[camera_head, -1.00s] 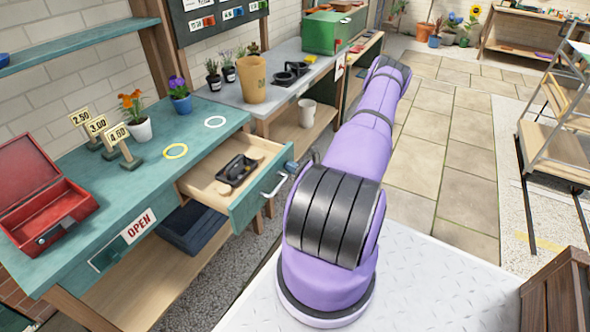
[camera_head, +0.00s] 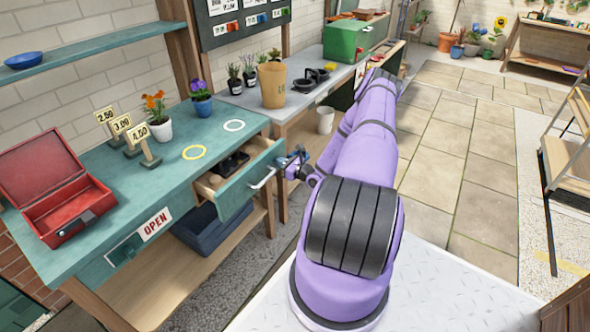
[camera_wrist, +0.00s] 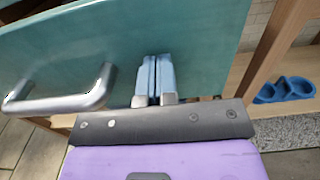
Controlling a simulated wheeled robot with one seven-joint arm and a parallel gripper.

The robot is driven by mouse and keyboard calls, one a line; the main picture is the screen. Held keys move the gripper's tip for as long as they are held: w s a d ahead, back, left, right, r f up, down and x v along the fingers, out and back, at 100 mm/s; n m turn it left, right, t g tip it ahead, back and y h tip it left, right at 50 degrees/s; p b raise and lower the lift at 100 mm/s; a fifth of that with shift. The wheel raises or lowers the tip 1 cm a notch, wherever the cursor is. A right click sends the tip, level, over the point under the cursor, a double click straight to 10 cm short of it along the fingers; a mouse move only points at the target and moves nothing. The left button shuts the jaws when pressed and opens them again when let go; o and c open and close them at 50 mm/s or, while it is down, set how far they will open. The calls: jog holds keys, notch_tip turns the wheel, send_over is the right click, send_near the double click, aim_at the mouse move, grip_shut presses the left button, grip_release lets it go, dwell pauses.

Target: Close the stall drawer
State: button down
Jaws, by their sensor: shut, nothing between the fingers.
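The stall drawer (camera_head: 249,184) has a teal front with a silver bar handle (camera_head: 265,179). It sticks partly out of the teal stall counter (camera_head: 90,228), and a dark object (camera_head: 232,163) lies inside it. My gripper (camera_head: 296,160) is at the drawer front, beyond the handle. In the wrist view, its shut blue fingers (camera_wrist: 153,80) are against or very close to the teal drawer front (camera_wrist: 205,45), to the right of the handle (camera_wrist: 65,102). Nothing is between the fingers. Exact contact is hard to tell.
A red cash box (camera_head: 62,205), price signs (camera_head: 123,126) and two flower pots (camera_head: 160,130) stand on the counter. A dark blue crate (camera_head: 208,228) sits on the shelf below the drawer. A wooden post (camera_wrist: 275,50) stands right of the drawer.

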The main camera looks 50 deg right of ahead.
aim_at(256, 151)
jog(key=w, duration=0.8)
jog(key=w+a, duration=0.1)
jog(key=w, duration=0.3)
jog(key=shift+w, duration=0.4)
jog(key=shift+w+r, duration=0.15)
jog(key=shift+w, duration=0.15)
jog(key=shift+w+r, duration=0.1)
jog(key=shift+w, duration=0.05)
jog(key=shift+s, duration=0.25)
jog(key=s+d, duration=0.1)
jog(key=s, duration=1.3)
jog(key=shift+f, duration=0.25)
jog(key=shift+s, duration=0.1)
jog(key=shift+r, duration=0.1)
